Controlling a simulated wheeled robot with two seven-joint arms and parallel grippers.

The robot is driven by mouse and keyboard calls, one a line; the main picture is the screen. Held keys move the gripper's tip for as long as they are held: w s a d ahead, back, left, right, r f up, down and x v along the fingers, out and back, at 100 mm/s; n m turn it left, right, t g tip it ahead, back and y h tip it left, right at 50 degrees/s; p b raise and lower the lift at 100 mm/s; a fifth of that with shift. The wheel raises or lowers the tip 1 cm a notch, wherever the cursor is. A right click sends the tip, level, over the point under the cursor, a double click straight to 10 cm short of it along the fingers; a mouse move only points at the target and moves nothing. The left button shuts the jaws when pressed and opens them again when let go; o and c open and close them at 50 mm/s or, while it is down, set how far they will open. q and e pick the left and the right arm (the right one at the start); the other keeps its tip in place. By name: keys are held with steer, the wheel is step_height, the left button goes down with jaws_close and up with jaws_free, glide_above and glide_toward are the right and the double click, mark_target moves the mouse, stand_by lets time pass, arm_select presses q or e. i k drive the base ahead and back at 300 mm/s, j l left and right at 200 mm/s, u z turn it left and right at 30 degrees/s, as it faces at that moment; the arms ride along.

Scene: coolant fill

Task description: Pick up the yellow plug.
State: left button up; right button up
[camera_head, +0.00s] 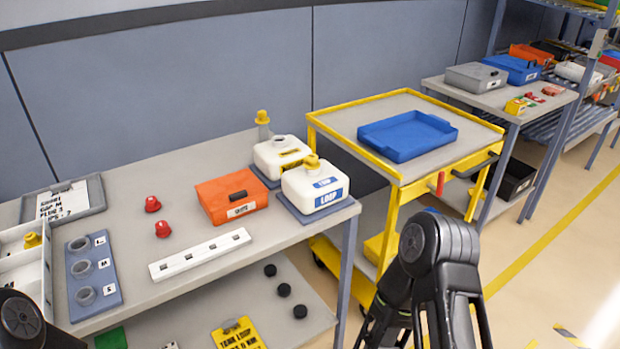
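Small yellow pieces show in several places, and I cannot tell for sure which is the plug. One yellow piece (32,240) sits in the white divided tray (47,270) at the far left. A yellow knobbed piece (263,117) tops a grey post behind the white jugs. Another yellow cap (311,162) sits on the front jug (314,188). A black joint of my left arm shows in the bottom left corner, near the divided tray. Black links of my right arm show at the bottom right, beyond the table's right edge. Neither gripper's fingertips are in view.
The grey table (140,245) also holds an orange box (231,196), two red caps (152,204), a white strip with holes (200,254), and a blue-grey plate with rings (108,289). A yellow cart (345,140) with a blue tray (408,136) stands to the right.

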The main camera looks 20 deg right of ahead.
mark_target(311, 163)
steer(key=u, duration=0.6)
steer(key=l+u, duration=0.4)
steer(key=k+l+u, duration=0.1)
steer(key=l+u, duration=0.25)
steer(key=k+l+u, duration=0.15)
steer(key=l+u, duration=0.25)
steer(key=k+l, duration=0.15)
steer(key=l, duration=0.15)
steer(key=k+l, duration=0.15)
steer(key=l, duration=0.15)
steer(key=k+l+u, duration=0.1)
steer(key=l, duration=0.25)
